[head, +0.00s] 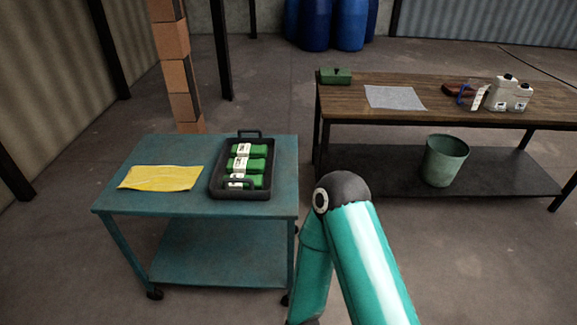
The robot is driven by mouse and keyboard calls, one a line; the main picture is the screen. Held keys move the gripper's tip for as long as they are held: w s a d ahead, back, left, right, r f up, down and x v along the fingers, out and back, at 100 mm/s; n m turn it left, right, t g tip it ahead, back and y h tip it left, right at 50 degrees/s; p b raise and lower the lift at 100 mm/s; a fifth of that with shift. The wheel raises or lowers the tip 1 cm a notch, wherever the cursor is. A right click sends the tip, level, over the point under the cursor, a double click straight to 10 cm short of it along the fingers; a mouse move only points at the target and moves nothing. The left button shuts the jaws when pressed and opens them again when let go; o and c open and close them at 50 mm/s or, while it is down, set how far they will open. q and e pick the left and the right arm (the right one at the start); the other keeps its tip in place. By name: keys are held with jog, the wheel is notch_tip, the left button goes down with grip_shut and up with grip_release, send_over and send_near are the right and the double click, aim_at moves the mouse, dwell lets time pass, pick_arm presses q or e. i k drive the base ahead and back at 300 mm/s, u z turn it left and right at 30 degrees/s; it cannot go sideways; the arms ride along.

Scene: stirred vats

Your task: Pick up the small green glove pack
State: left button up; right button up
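Three green packs with white labels, the far one (257,150), the middle one (256,165) and the near one (256,181), lie in a row in a black tray (216,183) on the teal cart (150,208). I cannot tell from this view which of these green things is the glove pack. A teal arm of mine with a dark joint rises at lower centre-right. Neither gripper shows, and nothing is seen held.
A yellow cloth (162,177) lies left of the tray. The bench holds a grey sheet (395,97), white bottles (501,93) and a dark red item (459,90). A green bucket (445,160) stands on its lower shelf. Blue drums (330,25) stand behind. Floor is clear between cart and bench.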

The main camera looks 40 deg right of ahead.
aim_at(237, 165)
jog(key=z, duration=0.2)
jog(key=i, duration=1)
jog(key=u, duration=0.05)
